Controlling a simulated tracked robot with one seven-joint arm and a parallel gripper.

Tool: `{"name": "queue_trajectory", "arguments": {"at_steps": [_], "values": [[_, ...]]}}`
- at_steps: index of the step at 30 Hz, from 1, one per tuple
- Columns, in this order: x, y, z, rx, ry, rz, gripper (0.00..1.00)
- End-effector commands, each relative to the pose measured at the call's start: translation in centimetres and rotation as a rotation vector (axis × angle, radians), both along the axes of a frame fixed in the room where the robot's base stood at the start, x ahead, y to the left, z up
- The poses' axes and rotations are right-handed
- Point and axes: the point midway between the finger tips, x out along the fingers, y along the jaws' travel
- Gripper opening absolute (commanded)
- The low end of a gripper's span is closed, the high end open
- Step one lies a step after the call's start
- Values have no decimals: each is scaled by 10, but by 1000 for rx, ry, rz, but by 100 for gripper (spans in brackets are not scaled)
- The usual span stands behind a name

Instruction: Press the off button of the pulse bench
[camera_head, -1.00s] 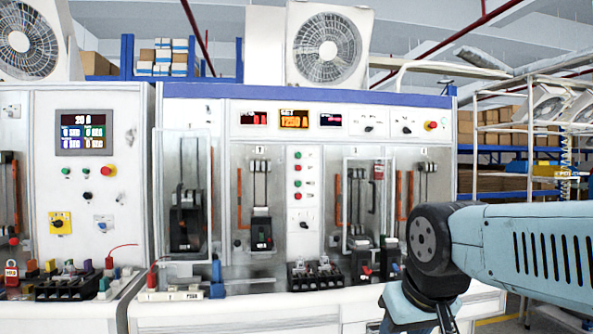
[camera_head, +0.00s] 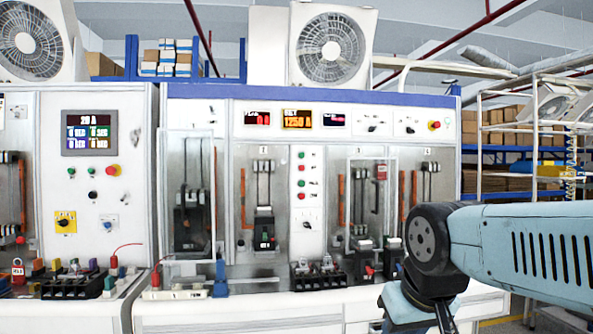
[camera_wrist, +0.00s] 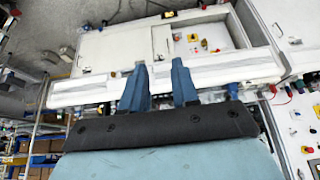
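The pulse bench (camera_head: 400,98) is the wide grey-white cabinet with a blue top edge, facing me in the head view. Its displays (camera_head: 297,119) are lit; the middle one reads 1250 A. A narrow panel (camera_head: 308,222) below them carries a column of small red and green buttons (camera_head: 301,183); I cannot read which is off. A red knob on yellow (camera_head: 434,125) sits at the upper right. My gripper shows in the wrist view (camera_wrist: 158,66), its two blue fingers apart with nothing between them. In the head view my arm hangs at lower right, apart from the button panel; the fingertips are not visible there.
A second bench (camera_head: 45,190) with a lit screen (camera_head: 89,133) stands at left. Black terminal blocks (camera_head: 318,272) and a blue clamp (camera_head: 220,278) lie on the front ledge. A clear guard (camera_head: 372,200) stands over bays at right. Shelves (camera_head: 500,150) stand behind at right.

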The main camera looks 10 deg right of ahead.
Motion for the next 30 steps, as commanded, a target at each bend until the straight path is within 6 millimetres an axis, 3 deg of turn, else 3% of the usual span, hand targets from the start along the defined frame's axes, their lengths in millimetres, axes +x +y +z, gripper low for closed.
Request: {"name": "queue_trajectory", "arguments": {"at_steps": [9,30], "values": [[0,0,0,0,0,0,0],[0,0,0,0,0,0,0]]}}
